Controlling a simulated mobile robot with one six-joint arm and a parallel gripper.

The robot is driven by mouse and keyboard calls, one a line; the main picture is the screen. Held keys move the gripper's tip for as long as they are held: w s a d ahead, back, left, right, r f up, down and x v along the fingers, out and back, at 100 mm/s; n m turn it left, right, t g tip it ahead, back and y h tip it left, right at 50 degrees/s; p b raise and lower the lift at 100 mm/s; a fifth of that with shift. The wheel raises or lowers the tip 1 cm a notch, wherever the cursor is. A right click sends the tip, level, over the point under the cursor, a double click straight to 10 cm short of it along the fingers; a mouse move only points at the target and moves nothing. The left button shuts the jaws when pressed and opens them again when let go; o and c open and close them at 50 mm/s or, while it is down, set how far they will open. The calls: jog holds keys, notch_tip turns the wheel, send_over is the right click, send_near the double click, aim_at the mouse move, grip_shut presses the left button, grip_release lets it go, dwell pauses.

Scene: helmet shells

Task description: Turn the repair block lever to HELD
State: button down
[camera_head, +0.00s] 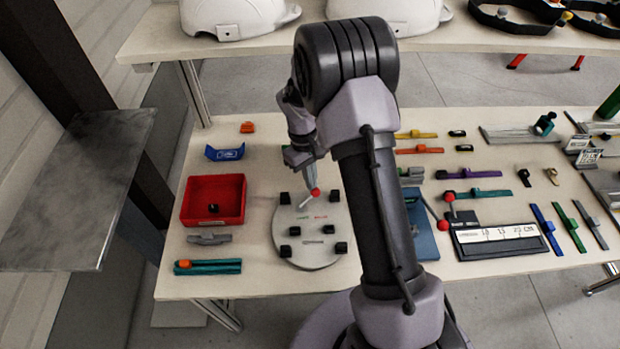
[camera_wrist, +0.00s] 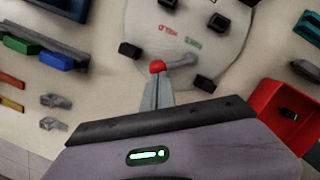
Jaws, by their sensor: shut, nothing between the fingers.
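The repair block is a pale round plate (camera_head: 308,253) on the table with several black blocks on it; its plate also shows in the wrist view (camera_wrist: 215,45). Its grey lever (camera_wrist: 182,61) ends in a red knob (camera_wrist: 157,66); in the head view the knob (camera_head: 315,191) points up and right from the pivot. In the wrist view a red label (camera_wrist: 168,30), seemingly HELD upside down, and a green label (camera_wrist: 193,43) are printed beyond the lever. My gripper (camera_wrist: 157,84) is shut and empty, its tips right at the knob; I cannot tell whether they touch.
A red bin (camera_head: 213,199) stands left of the plate, with a blue piece (camera_head: 225,153) behind it and a teal bar (camera_head: 208,267) in front. A blue block (camera_head: 420,235) with a red-knobbed lever lies to the right, partly behind my arm.

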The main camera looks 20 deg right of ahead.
jog(key=shift+s, duration=0.15)
dwell(0.9)
jog(key=w+r+p, duration=0.3)
jog(key=r+p, duration=0.3)
jog(key=r, duration=1.1)
jog(key=shift+a, duration=0.4)
jog(key=shift+w, duration=0.1)
